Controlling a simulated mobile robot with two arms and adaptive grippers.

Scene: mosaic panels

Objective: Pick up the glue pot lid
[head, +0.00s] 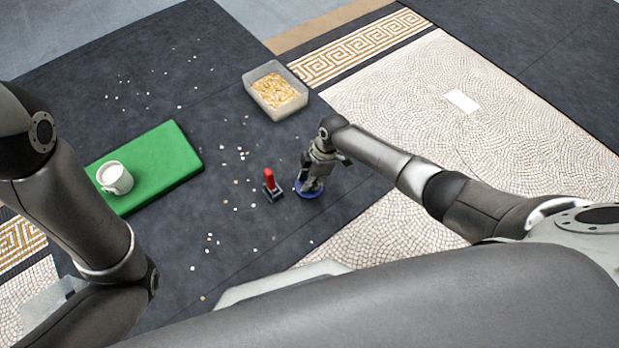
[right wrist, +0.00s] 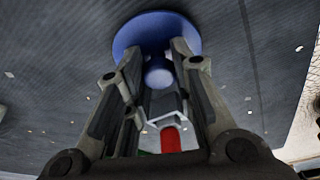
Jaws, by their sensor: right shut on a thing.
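The glue pot lid is a round blue disc (head: 311,194) with a small knob. In the head view it lies under my right gripper (head: 312,183), which points down at the dark mat. In the right wrist view the lid (right wrist: 150,28) shows beyond the fingertips, its knob between them. My right gripper (right wrist: 160,65) is shut on the lid by this knob. I cannot tell whether the lid touches the mat. My left arm comes in at the left edge, but its gripper does not show.
A red-handled tool (head: 268,180) stands just left of the lid. A white mug (head: 115,178) sits on a green board (head: 166,160) at the left. A pale bin (head: 287,108) of yellowish pieces stands behind. Small white chips are scattered on the dark mat (head: 160,235).

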